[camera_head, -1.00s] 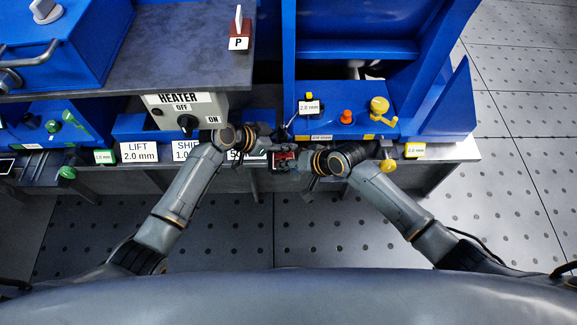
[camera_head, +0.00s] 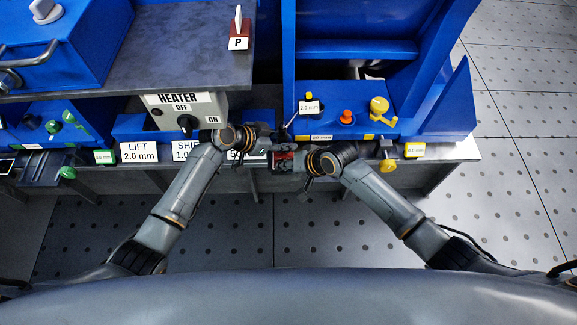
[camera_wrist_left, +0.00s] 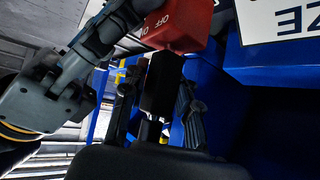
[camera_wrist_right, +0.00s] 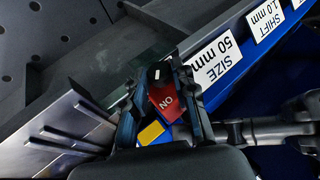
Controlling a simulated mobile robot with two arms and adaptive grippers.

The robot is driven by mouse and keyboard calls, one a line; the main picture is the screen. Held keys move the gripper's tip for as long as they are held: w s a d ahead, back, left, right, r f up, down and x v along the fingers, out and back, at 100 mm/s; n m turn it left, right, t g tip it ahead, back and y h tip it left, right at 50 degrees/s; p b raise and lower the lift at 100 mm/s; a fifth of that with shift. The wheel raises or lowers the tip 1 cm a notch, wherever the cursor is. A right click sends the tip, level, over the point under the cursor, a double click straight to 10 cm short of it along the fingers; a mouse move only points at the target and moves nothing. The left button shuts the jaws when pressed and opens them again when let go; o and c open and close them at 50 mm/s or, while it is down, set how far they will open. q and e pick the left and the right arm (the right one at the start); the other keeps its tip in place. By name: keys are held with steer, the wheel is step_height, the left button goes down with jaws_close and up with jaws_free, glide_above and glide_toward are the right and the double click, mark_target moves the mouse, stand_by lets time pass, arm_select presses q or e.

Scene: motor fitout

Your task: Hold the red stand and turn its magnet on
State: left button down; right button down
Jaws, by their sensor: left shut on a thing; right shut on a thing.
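The red stand (camera_head: 284,161) is held between my two grippers, just off the bench's front edge. In the left wrist view its red block (camera_wrist_left: 180,25) carries OFF and ON lettering. My left gripper (camera_head: 262,150) is shut on the black part (camera_wrist_left: 160,85) below that block. My right gripper (camera_head: 300,161) meets the stand from the right. In the right wrist view its fingers are shut around a black knob (camera_wrist_right: 159,74) with a white mark, beside the red face (camera_wrist_right: 167,104) lettered ON. I cannot tell the knob's setting for sure.
The heater box (camera_head: 188,112) stands close behind my left arm. A blue fixture (camera_head: 350,120) with orange and yellow knobs is behind my right gripper. White labels (camera_head: 140,152) line the bench's front edge. The floor in front is clear.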

steer(key=shift+s+a+r+n+h, duration=0.1)
steer(key=shift+a+n+h, duration=0.1)
steer(key=shift+h, duration=0.6)
steer(key=shift+w+a+f+n+h, duration=0.1)
steer(key=shift+n+h, duration=0.1)
steer(key=shift+h, duration=0.6)
steer(key=shift+s+a+r+n+h, duration=0.1)
steer(key=shift+a+n+h, duration=0.1)
steer(key=shift+h, duration=0.6)
steer(key=c, duration=1.3)
jaws_free()
steer(key=shift+c, duration=0.2)
steer(key=v, duration=1.2)
